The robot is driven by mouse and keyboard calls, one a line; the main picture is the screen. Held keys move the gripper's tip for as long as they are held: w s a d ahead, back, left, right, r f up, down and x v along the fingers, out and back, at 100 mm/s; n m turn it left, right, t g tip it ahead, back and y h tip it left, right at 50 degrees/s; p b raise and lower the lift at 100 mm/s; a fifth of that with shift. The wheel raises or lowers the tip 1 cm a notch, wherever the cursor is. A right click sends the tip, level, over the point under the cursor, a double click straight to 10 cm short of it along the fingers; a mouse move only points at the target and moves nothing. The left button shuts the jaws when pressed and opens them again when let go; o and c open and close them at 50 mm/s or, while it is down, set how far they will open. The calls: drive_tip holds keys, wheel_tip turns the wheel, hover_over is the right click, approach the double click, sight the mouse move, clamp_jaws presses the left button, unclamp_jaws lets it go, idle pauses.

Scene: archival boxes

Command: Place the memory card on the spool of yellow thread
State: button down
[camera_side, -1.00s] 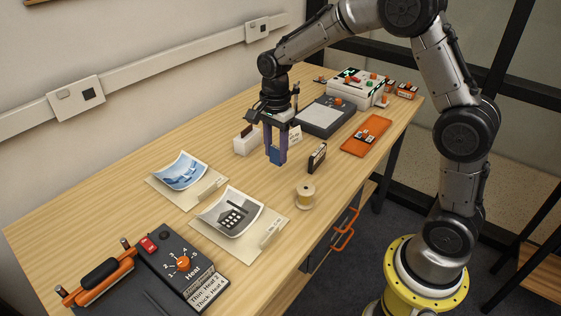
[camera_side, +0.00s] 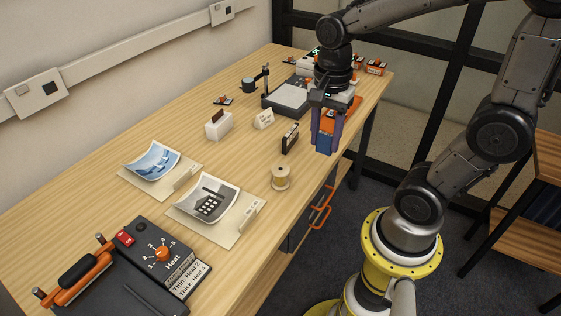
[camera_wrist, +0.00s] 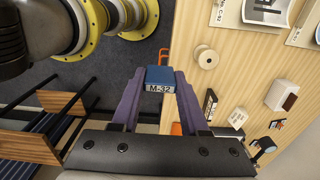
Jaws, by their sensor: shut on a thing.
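The memory card (camera_wrist: 160,79) is a small blue block with a white label reading M-32. It sits between the purple fingertips of my gripper (camera_wrist: 160,84), which is shut on it. In the side view the card (camera_side: 324,145) hangs below the fingers (camera_side: 326,135), right of the spool and apart from it. The spool of yellow thread (camera_side: 280,177) stands upright on the table near its front edge, pale in colour, its top bare. In the wrist view the spool (camera_wrist: 208,58) is to the right of the card and farther up.
An orange tray (camera_side: 350,112) is behind my gripper. Photos on card mounts (camera_side: 208,203) lie left of the spool. Orange drawer handles (camera_side: 320,205) stick out below the table edge.

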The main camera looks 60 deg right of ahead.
drive_tip(key=w+f, duration=0.3)
drive_tip(key=w, duration=0.1)
drive_tip(key=w+d+f, duration=0.1)
drive_tip(key=w+f, duration=0.2)
drive_tip(key=w, duration=0.1)
drive_tip(key=w+d+f, duration=0.1)
drive_tip(key=w+f, duration=0.2)
drive_tip(key=w, duration=0.1)
drive_tip(key=shift+f, duration=0.15)
drive_tip(key=shift+w+f, duration=0.1)
drive_tip(key=shift+f, duration=1.45)
drive_tip(key=shift+f, duration=0.15)
drive_tip(key=shift+c, duration=2.1)
unclamp_jaws()
